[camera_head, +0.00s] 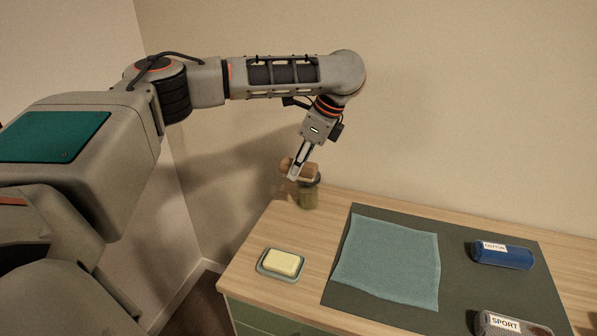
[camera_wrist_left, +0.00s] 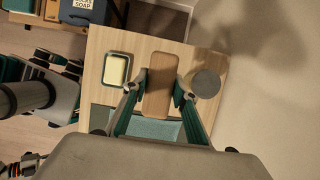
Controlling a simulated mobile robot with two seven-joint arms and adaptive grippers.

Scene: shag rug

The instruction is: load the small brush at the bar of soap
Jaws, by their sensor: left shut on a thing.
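My left gripper (camera_head: 296,172) is shut on the small brush (camera_head: 310,171), which has a wooden back. In the left wrist view the brush (camera_wrist_left: 160,88) shows as a long brown block between the two fingers (camera_wrist_left: 160,78); its bristles are hidden. The brush is held above the table's far left corner, over or close to an olive jar. The pale yellow bar of soap (camera_head: 284,262) lies on a grey-green dish (camera_head: 264,269) near the table's front left edge. The soap (camera_wrist_left: 115,70) also shows left of the brush in the left wrist view. My right gripper is out of view.
The olive jar (camera_head: 308,194) stands behind the soap. A teal cloth (camera_head: 388,262) lies on a dark mat (camera_head: 456,283). A blue roll labelled COTTON (camera_head: 503,255) and a grey roll labelled SPORT (camera_head: 510,326) are at the right. Bare wood lies between jar and soap.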

